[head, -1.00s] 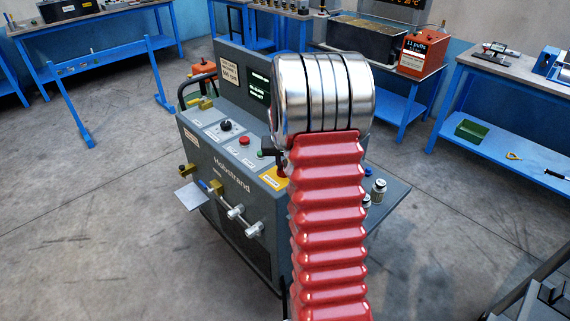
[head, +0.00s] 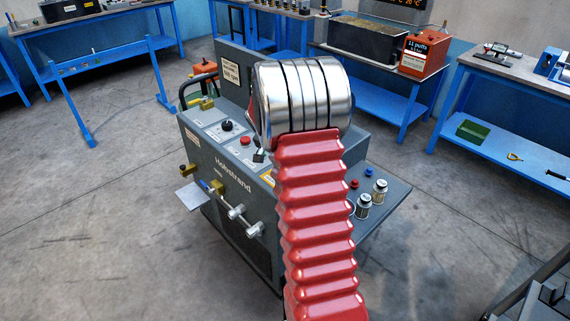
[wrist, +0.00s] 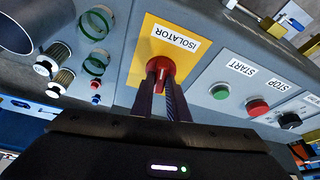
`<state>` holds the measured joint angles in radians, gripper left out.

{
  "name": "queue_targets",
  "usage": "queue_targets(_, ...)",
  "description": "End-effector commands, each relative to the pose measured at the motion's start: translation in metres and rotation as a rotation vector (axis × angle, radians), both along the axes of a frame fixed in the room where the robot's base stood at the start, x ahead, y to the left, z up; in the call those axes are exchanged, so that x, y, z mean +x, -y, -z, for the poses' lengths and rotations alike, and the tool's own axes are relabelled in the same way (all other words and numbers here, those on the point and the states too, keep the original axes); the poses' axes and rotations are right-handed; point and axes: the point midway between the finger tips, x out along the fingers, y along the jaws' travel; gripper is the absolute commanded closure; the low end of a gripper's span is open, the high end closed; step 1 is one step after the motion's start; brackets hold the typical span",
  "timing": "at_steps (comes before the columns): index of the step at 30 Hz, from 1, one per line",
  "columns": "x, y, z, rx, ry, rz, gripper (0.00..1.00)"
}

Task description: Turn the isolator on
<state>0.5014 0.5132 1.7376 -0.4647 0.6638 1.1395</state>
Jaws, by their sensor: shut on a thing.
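The isolator's red rotary knob (wrist: 161,66) sits on a yellow plate (wrist: 185,28) labelled ISOLATOR in the wrist view. My gripper (wrist: 161,80) is shut on the knob, with one dark finger on each side of it. The fingers cover part of the knob, so I cannot tell which way it is set. A corner of the yellow plate (head: 268,177) shows beside the arm on the grey machine (head: 230,215).
Green START (wrist: 220,91) and red STOP (wrist: 257,107) buttons sit right of the isolator, with a black knob (wrist: 289,120) beyond. Two jars (head: 380,191) (head: 363,205) stand on the machine's right shelf. Open floor surrounds the machine.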

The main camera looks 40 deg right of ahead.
Motion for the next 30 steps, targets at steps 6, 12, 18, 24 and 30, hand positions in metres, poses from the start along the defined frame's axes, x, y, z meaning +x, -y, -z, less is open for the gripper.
queue_targets(6,0.0029,-0.0019,-0.0001,0.001,0.001,0.129,1.00)
queue_targets(12,0.0033,-0.0019,-0.0004,0.001,0.002,0.214,1.00)
queue_targets(18,0.0034,-0.0021,-0.0002,0.001,0.002,0.248,1.00)
queue_targets(24,0.0034,-0.0024,-0.0001,0.002,0.002,0.253,1.00)
queue_targets(30,0.0034,-0.0026,0.0001,0.003,0.003,0.253,0.84)
